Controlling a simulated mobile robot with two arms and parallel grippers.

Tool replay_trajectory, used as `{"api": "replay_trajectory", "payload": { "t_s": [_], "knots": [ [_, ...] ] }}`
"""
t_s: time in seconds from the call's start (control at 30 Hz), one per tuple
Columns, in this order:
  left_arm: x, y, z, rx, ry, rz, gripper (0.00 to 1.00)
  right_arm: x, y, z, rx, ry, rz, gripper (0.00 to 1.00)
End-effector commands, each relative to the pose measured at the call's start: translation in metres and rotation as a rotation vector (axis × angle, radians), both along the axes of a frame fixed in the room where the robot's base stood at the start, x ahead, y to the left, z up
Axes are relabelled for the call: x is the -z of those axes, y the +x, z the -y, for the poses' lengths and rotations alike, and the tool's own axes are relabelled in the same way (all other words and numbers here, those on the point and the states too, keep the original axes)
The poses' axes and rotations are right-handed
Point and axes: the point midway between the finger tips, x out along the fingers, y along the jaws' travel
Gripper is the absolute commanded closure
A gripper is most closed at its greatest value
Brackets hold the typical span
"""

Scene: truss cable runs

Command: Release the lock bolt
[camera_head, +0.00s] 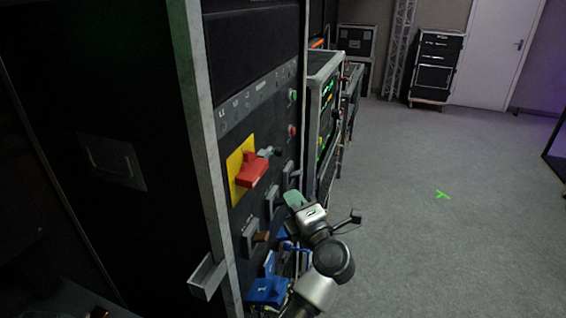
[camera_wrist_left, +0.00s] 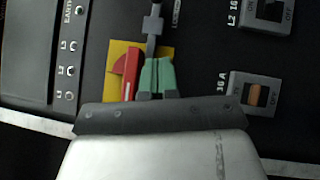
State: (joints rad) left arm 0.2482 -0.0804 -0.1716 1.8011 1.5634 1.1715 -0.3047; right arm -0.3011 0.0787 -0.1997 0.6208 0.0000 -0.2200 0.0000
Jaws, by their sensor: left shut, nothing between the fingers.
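A red rotary handle (camera_head: 251,172) sits on a yellow plate (camera_head: 234,165) on the dark rack panel. A grey lock bolt (camera_head: 271,151) sticks out beside the handle. In the left wrist view the bolt (camera_wrist_left: 153,25) is a grey block on a short stem, with the red handle (camera_wrist_left: 129,72) and yellow plate (camera_wrist_left: 112,62) near it. My left gripper (camera_head: 294,199) is shut and empty, below and in front of the bolt in the head view. Its green fingertips (camera_wrist_left: 157,66) line up with the bolt's stem in the wrist view; I cannot tell whether they touch. My right gripper is not in view.
Breaker switches (camera_wrist_left: 256,94) line the panel near the handle, with blue connectors (camera_head: 267,290) low down. A green button (camera_head: 293,95) and a red one (camera_head: 293,131) sit higher. More racks (camera_head: 322,120) stand behind. The grey floor (camera_head: 430,230) at right is mostly clear.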

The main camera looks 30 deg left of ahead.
Motion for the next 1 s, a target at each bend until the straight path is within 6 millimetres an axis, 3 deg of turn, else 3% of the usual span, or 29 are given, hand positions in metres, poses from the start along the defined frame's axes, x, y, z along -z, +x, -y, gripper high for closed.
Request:
{"api": "replay_trajectory", "payload": {
  "t_s": [0.43,0.7,1.0],
  "knots": [
    [-0.020,0.047,-0.079,-0.003,0.005,0.000,1.00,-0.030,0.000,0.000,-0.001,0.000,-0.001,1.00],
    [-0.024,0.078,-0.083,0.000,0.001,0.001,1.00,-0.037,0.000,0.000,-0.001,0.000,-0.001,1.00],
    [-0.023,0.082,-0.084,-0.001,0.001,0.000,1.00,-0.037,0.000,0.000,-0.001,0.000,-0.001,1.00]
  ]
}}
